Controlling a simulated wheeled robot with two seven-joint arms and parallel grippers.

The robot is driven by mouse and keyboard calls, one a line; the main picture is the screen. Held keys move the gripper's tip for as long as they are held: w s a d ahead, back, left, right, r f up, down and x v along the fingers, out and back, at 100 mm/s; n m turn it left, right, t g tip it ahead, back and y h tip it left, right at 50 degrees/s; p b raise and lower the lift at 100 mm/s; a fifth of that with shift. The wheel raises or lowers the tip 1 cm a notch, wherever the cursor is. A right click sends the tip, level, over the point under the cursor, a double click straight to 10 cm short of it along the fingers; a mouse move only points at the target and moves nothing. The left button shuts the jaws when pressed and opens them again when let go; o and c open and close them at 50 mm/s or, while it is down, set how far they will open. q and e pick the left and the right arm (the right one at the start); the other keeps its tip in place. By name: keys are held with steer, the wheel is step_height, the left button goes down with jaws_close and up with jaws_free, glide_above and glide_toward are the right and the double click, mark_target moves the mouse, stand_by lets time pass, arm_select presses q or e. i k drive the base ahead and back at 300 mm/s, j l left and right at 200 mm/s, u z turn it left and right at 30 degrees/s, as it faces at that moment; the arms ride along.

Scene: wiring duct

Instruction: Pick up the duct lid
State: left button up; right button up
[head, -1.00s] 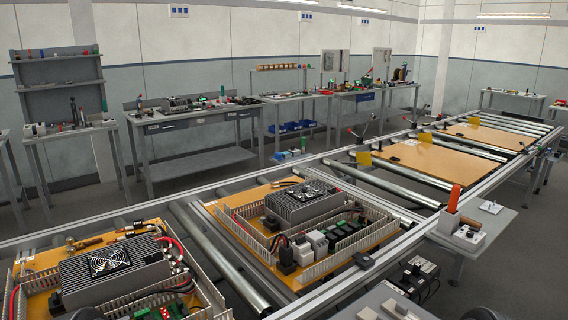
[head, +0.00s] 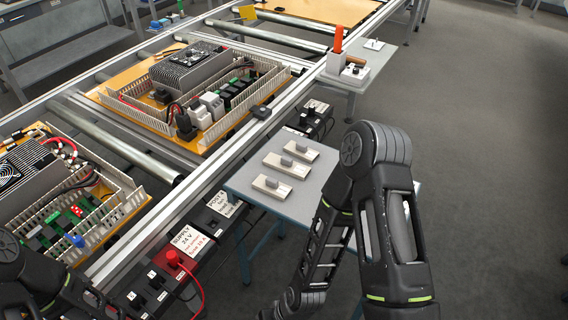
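White slotted wiring duct (head: 236,117) runs around the components on an orange panel (head: 97,96). My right arm bends at the right of the small table, and its gripper is out of view below. My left arm shows at the lower left, and its gripper is also out of view.
A second panel with slotted duct (head: 128,201) lies on the conveyor at left. A rail with a red socket labelled 24 V (head: 172,259) and a red cable runs along the conveyor's front. A side shelf (head: 371,71) holds a red-orange handled item. Floor at right is clear.

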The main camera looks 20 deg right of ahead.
mark_target(285, 164)
steer(key=u, duration=1.25)
steer(key=z, duration=2)
steer(key=l+u, duration=0.1)
steer(key=u, duration=1.3)
steer(key=k+l+u, duration=0.15)
steer(key=l+u, duration=0.3)
steer(key=k+l+u, duration=0.2)
steer(key=u, duration=0.2)
steer(key=k+l+u, duration=0.2)
steer(key=u, duration=0.25)
steer(key=k+l+u, duration=0.1)
steer(key=k+u, duration=0.3)
steer(key=k+l+u, duration=0.25)
steer(key=k, duration=0.8)
steer(key=j, duration=0.1)
